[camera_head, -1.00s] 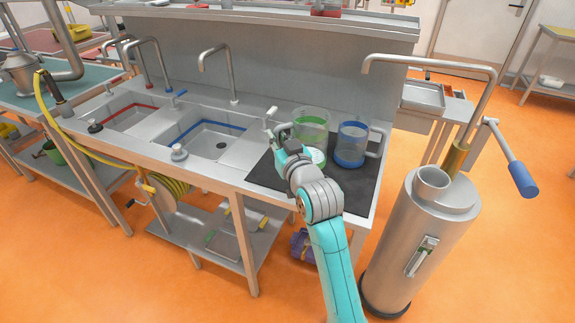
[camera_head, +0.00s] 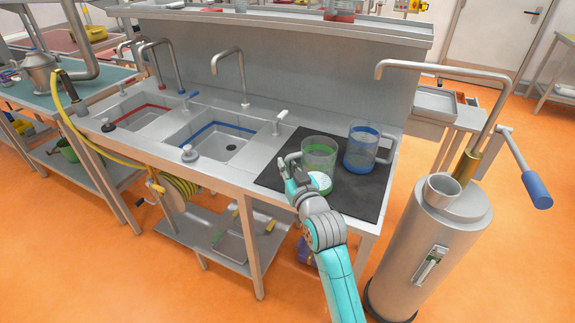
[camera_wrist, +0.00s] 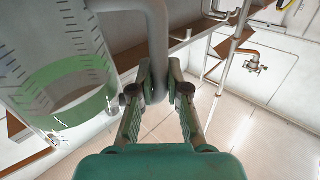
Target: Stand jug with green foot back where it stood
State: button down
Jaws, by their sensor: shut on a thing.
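The jug with green foot (camera_head: 320,157) is a clear, marked vessel with green bands at the front left of the dark mat (camera_head: 357,199). My gripper (camera_head: 289,171) is at its left side. In the wrist view, my gripper (camera_wrist: 159,82) is shut on the jug's grey handle, and the jug's clear wall and wide green band (camera_wrist: 62,88) fill the left. A pale speckled patch shows low in the jug. I cannot tell whether its foot touches the mat. A clear jug with blue bands (camera_head: 361,151) stands apart, behind and to the right, on the mat.
Two sinks with a red rim (camera_head: 138,111) and a blue rim (camera_head: 209,136) lie left of the mat. The steel back wall (camera_head: 310,75) rises behind. A tall steel cylinder (camera_head: 430,245) with a pipe stands right of the table. The mat's right front is bare.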

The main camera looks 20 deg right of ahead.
jog(key=c, duration=1.2)
grip_release()
jog(key=shift+f, duration=0.1)
jog(key=shift+o, duration=0.2)
jog(key=s, duration=1.2)
jog(key=shift+a, duration=0.45)
